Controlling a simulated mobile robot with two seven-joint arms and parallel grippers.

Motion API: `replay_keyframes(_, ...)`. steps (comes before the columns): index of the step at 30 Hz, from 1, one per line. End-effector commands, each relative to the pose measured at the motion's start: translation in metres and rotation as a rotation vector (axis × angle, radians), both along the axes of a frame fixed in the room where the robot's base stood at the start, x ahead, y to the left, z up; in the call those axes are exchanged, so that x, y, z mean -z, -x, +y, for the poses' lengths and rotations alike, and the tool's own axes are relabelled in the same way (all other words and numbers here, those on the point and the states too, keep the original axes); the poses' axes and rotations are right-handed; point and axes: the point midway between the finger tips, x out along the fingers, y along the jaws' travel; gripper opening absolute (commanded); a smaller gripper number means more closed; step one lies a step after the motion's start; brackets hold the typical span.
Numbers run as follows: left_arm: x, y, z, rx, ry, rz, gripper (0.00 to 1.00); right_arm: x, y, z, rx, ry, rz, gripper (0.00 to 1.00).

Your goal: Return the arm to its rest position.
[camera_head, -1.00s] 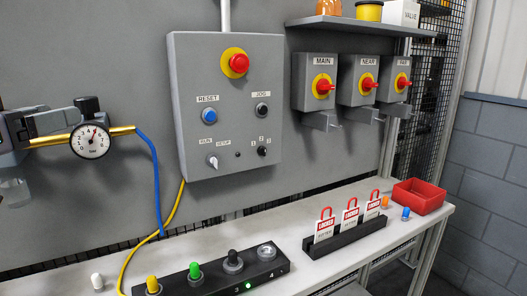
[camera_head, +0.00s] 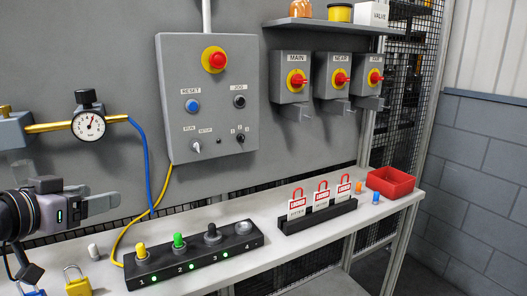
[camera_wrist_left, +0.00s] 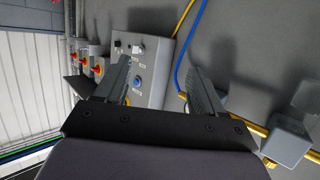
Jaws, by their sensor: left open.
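My left gripper (camera_head: 100,203) is at the lower left of the head view. It is below the pressure gauge (camera_head: 88,125) and above the bench, with its jaws apart and nothing between them. In the left wrist view its two fingers (camera_wrist_left: 158,88) are spread, with the grey control panel (camera_wrist_left: 140,70) and wall beyond them. My right gripper is not in view.
The bench holds a yellow padlock (camera_head: 77,283), a white peg (camera_head: 93,252), a black button strip (camera_head: 195,256), a tag rack (camera_head: 318,216) and a red bin (camera_head: 390,182). A blue hose (camera_head: 147,170) and yellow cable (camera_head: 165,195) hang behind.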

Motion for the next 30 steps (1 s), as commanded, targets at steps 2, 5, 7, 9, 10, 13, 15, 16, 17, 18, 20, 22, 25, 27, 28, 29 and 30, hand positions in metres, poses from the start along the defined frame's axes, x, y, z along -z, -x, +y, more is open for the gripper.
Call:
replay_keyframes(2,0.049,0.009,-0.013,-0.002,-0.021,0.098,0.69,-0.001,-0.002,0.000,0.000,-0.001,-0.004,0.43)
replay_keyframes(5,0.105,0.026,-0.026,-0.012,-0.055,0.216,0.69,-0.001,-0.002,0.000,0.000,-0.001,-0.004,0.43)
replay_keyframes(7,0.142,0.043,-0.036,-0.017,-0.075,0.298,0.69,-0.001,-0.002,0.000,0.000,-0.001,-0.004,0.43)
replay_keyframes(9,0.176,0.064,-0.045,-0.022,-0.096,0.376,0.69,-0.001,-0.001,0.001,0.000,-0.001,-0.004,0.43)
replay_keyframes(10,0.190,0.073,-0.048,-0.026,-0.104,0.410,0.69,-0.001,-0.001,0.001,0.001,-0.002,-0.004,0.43)
replay_keyframes(13,0.231,0.108,-0.060,-0.034,-0.129,0.520,0.69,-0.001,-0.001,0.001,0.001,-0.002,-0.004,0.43)
replay_keyframes(15,0.256,0.135,-0.068,-0.039,-0.144,0.597,0.69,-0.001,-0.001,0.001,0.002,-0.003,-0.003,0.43)
replay_keyframes(16,0.265,0.147,-0.071,-0.041,-0.150,0.628,0.69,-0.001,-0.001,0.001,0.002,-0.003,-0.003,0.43)
replay_keyframes(17,0.273,0.159,-0.074,-0.044,-0.157,0.658,0.69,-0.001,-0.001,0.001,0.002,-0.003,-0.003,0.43)
replay_keyframes(18,0.284,0.175,-0.077,-0.048,-0.165,0.699,0.69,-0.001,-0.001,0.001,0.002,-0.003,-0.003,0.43)
replay_keyframes(20,0.296,0.197,-0.082,-0.054,-0.176,0.753,0.69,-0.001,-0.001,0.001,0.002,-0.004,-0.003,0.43)
replay_keyframes(22,0.308,0.222,-0.087,-0.061,-0.187,0.816,0.69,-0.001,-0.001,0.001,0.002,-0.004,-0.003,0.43)
replay_keyframes(25,0.321,0.257,-0.093,-0.072,-0.201,0.897,0.69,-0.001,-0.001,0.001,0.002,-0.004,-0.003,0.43)
replay_keyframes(27,0.328,0.275,-0.096,-0.079,-0.209,0.936,0.69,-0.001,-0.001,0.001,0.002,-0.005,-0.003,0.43)
replay_keyframes(28,0.333,0.265,-0.096,-0.076,-0.206,0.902,0.69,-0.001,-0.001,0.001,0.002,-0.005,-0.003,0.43)
replay_keyframes(29,0.337,0.260,-0.097,-0.074,-0.203,0.879,0.69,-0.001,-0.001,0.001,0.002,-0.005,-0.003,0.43)
replay_keyframes(30,0.343,0.254,-0.099,-0.071,-0.196,0.849,0.69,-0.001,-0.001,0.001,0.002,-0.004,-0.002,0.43)
